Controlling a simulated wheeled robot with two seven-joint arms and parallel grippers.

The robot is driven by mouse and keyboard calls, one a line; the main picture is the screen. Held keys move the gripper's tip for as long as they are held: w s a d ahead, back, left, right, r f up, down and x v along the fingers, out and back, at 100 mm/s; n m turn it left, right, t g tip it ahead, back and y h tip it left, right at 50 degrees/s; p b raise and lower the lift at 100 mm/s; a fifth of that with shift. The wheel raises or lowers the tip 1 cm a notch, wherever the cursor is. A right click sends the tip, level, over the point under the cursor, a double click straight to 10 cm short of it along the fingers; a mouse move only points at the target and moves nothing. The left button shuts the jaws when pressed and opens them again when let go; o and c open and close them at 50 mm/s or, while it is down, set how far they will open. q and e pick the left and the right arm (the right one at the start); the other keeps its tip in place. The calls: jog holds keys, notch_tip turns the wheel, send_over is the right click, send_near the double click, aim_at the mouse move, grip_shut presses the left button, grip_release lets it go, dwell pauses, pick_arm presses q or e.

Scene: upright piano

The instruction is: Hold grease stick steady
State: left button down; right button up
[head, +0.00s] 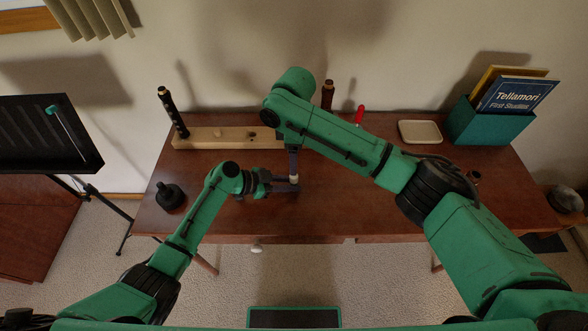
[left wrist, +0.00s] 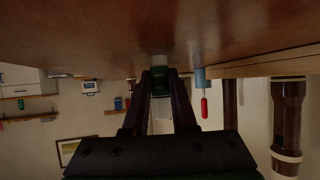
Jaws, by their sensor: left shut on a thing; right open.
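The grease stick (head: 294,179) shows as a small pale piece at the fingertips of my left gripper (head: 287,184), low over the front middle of the table. My left gripper is shut on it. In the left wrist view the grease stick (left wrist: 160,64) stands between the two dark fingers, its pale end towards the tabletop. A dark green part shows behind the fingers; I cannot tell whether it belongs to the stick. My right gripper (head: 293,163) points down just above the stick and is open. Whether it touches the stick cannot be told.
A wooden stand (head: 215,138) at the back left holds a dark instrument joint (head: 172,111). A brown joint (head: 327,95) and a red handle (head: 360,115) rise behind my right arm. A pale dish (head: 420,131), teal book box (head: 477,123) and black pegged base (head: 170,195) stand nearby.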

pick_arm(q)
jog(key=c, duration=0.6)
grip_release()
jog(key=shift+c, duration=0.2)
pick_arm(e)
notch_tip(320, 180, up, 5)
jog(key=shift+f, duration=0.1)
pick_arm(q)
jog(key=shift+a, duration=0.1)
